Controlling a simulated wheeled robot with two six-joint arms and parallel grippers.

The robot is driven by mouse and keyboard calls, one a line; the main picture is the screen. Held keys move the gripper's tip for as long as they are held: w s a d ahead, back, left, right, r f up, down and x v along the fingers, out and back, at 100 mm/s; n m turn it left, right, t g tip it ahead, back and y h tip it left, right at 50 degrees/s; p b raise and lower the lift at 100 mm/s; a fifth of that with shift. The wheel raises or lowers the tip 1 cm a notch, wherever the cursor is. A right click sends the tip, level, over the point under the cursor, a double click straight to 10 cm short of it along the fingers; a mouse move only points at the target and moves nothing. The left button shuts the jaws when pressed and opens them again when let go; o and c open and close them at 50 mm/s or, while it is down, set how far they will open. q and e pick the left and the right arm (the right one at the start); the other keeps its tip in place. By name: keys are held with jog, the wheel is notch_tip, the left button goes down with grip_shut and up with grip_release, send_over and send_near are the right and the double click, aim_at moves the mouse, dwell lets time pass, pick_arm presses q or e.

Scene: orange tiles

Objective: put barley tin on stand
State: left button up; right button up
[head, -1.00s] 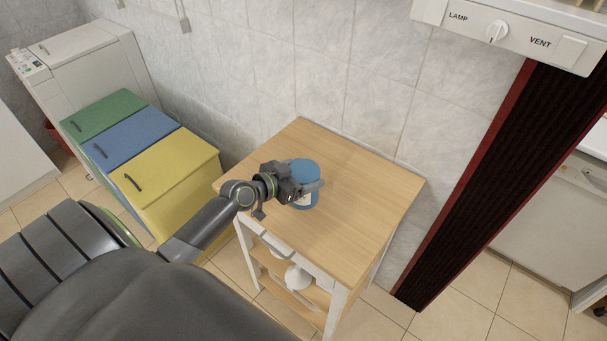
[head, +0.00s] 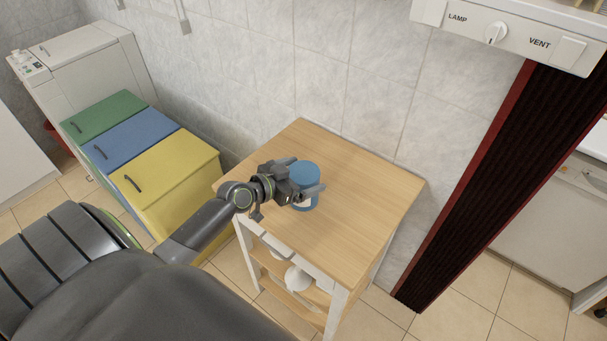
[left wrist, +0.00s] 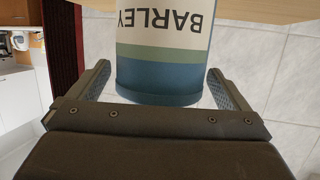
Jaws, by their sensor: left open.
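The barley tin (head: 308,174) is a blue-topped can with a pale label, standing upright on a wooden-topped table. In the left wrist view the tin (left wrist: 165,75) shows upside down, with its BARLEY lettering and a blue band. My left gripper (head: 303,176) is open, with one finger on each side of the tin. In the left wrist view narrow gaps show between the fingers and the tin. No separate stand can be made out; I cannot tell whether the wooden table (head: 365,205) is it. My right gripper is not in view.
The table top is otherwise clear, with its back edge near the tiled wall. White items (head: 297,277) sit on a shelf below. A row of green, blue and yellow cabinets (head: 165,175) stands to the left. A dark red-edged panel (head: 465,190) stands to the right.

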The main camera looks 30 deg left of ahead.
pick_arm(q)
jog(key=b+v, duration=0.1)
jog(key=v, duration=1)
jog(key=shift+s, duration=0.2)
